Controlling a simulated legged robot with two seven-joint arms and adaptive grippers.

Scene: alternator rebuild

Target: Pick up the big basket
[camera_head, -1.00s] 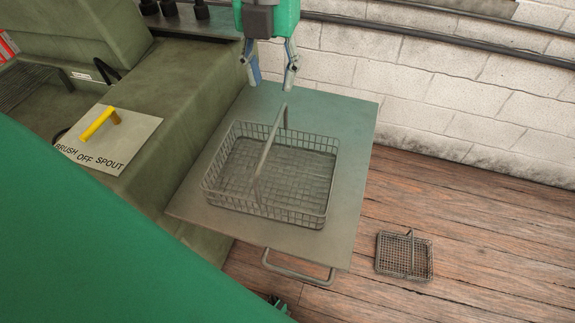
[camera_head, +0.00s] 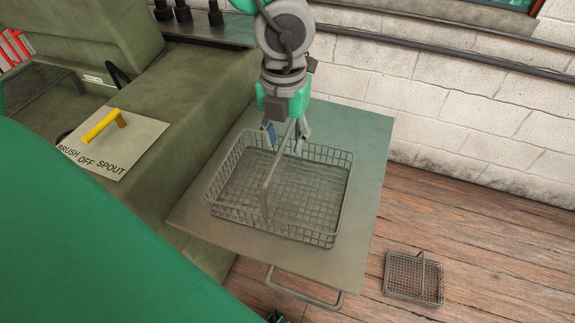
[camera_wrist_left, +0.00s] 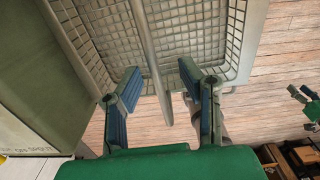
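The big basket (camera_head: 325,205) is an empty grey wire basket with a tall hoop handle (camera_head: 277,165), standing on a grey-green shelf plate (camera_head: 365,150). My left gripper (camera_head: 285,138) comes down from above at the far end of the handle. It is open, with blue-padded fingers on either side of the handle. In the left wrist view, the handle bar (camera_wrist_left: 152,60) passes between the two spread fingers, and a gap shows on both sides. A small green and dark part at the right edge of the left wrist view may be my right gripper (camera_wrist_left: 306,102); its state is unclear.
A smaller wire basket (camera_head: 405,280) lies on the wooden floor at right. A green machine body (camera_head: 195,110) with a yellow lever (camera_head: 101,126) stands left of the shelf. A white brick wall (camera_head: 450,100) is behind. The shelf has a front pull bar (camera_head: 305,290).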

